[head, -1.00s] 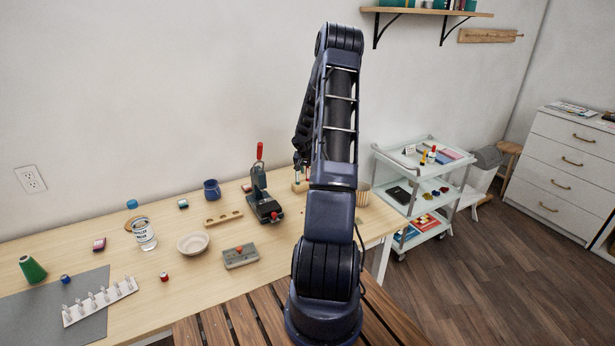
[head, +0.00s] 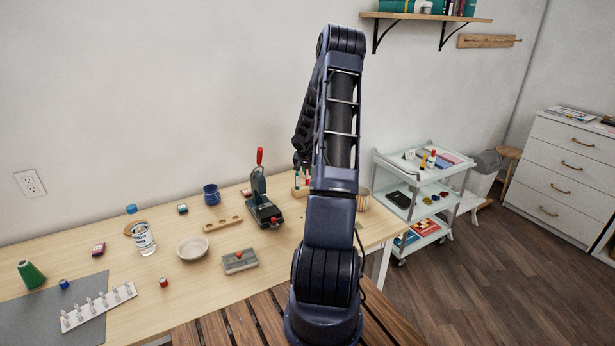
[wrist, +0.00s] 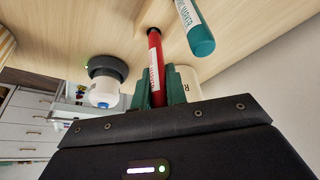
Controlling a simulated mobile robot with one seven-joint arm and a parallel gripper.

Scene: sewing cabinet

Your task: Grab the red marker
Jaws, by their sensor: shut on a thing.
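The red marker (wrist: 156,65), with a white label, is between the two green fingers of my gripper (wrist: 159,88) in the wrist view. The fingers are shut on it. Its far end points at a pale wood surface beside a dark patch; I cannot tell whether it touches the wood. A teal marker (wrist: 195,28) is close by to the right, apart from the fingers. In the head view my arm hides most of the gripper and the red marker, near a small wooden block (head: 299,191) on the table.
A dark press with a red handle (head: 262,205) stands left of my arm. A grey block with a red knob (head: 239,261), a bowl (head: 192,249) and a blue mug (head: 211,194) are further left. A round dark-based white object (wrist: 105,82) is left of the fingers. A white cart (head: 420,190) stands right.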

